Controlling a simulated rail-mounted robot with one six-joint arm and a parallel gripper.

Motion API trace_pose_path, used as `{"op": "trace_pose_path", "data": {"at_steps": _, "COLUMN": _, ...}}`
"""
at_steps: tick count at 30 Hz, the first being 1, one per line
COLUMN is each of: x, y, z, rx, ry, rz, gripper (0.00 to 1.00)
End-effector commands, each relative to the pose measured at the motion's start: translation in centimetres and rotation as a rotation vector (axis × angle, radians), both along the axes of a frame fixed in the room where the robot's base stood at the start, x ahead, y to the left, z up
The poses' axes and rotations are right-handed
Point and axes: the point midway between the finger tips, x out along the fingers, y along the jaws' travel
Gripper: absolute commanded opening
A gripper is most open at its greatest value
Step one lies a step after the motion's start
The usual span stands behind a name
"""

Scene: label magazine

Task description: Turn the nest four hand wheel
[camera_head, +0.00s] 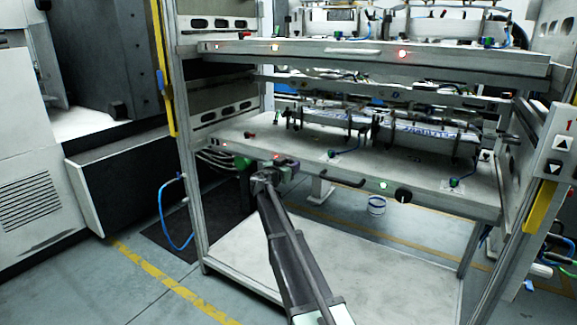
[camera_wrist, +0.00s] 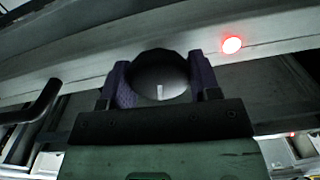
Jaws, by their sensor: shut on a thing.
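A dark round hand wheel (camera_wrist: 160,78) with a pale face and a small white mark sits between my fingers in the wrist view. My gripper (camera_wrist: 160,88) is shut on it, with a purple-dark pad against each side. In the head view my gripper (camera_head: 266,176) is at the front edge of the lower shelf (camera_head: 232,134), towards its left end. The wheel is hidden there behind my gripper and arm. No nest number can be read.
A red lamp (camera_wrist: 232,45) is lit beside the wheel, and a black handle (camera_wrist: 36,108) juts out on the other side. A blue hose (camera_head: 163,215) hangs at the left post.

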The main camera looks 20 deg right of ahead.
Motion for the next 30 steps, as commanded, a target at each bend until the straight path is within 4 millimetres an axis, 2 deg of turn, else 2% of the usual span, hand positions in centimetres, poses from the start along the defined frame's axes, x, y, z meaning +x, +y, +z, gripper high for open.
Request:
{"op": "trace_pose_path", "data": {"at_steps": 11, "x": 0.01, "y": 0.04, "z": 0.0, "rx": -0.063, "ry": 0.095, "rz": 0.0, "gripper": 0.33}}
{"op": "trace_pose_path", "data": {"at_steps": 30, "x": 0.1, "y": 0.13, "z": -0.07, "rx": -0.376, "ry": 0.568, "rz": 0.0, "gripper": 0.33}}
